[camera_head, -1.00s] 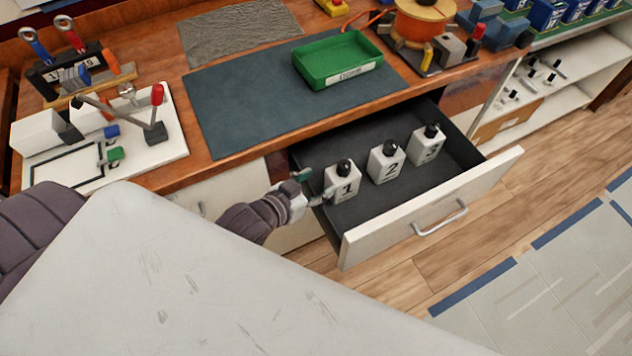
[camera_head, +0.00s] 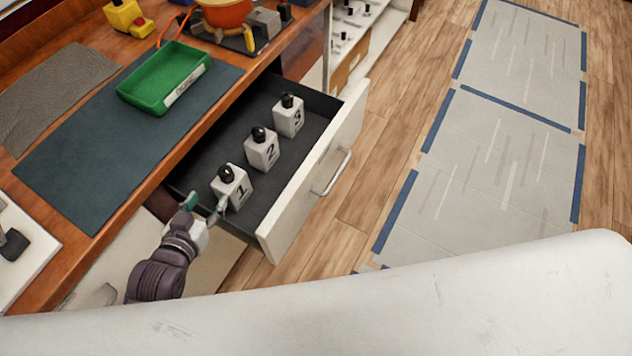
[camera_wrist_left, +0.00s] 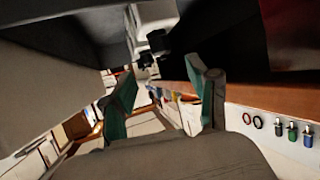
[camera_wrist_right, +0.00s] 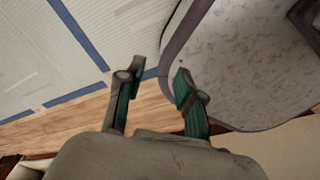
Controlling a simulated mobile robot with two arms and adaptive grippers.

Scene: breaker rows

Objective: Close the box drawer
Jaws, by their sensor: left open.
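The box drawer (camera_head: 315,175) stands pulled out from under the workbench, its white front and metal handle (camera_head: 332,172) toward the right in the head view. Inside, on the dark floor, stand three white blocks with black knobs: block 1 (camera_head: 231,187), block 2 (camera_head: 262,150) and block 3 (camera_head: 289,117). My left gripper (camera_head: 204,206) is open at the drawer's near left side, close to block 1; I cannot tell whether it touches. In the left wrist view its fingers (camera_wrist_left: 165,95) are apart. My right gripper (camera_wrist_right: 158,82) is open and empty above the floor, seen only in the right wrist view.
A green tray (camera_head: 165,80) sits on a dark mat (camera_head: 85,165) on the wooden bench. An orange-topped device (camera_head: 225,15) stands farther back. The wooden floor (camera_head: 375,185) right of the drawer is clear, with taped grey mats (camera_head: 480,170) beyond.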

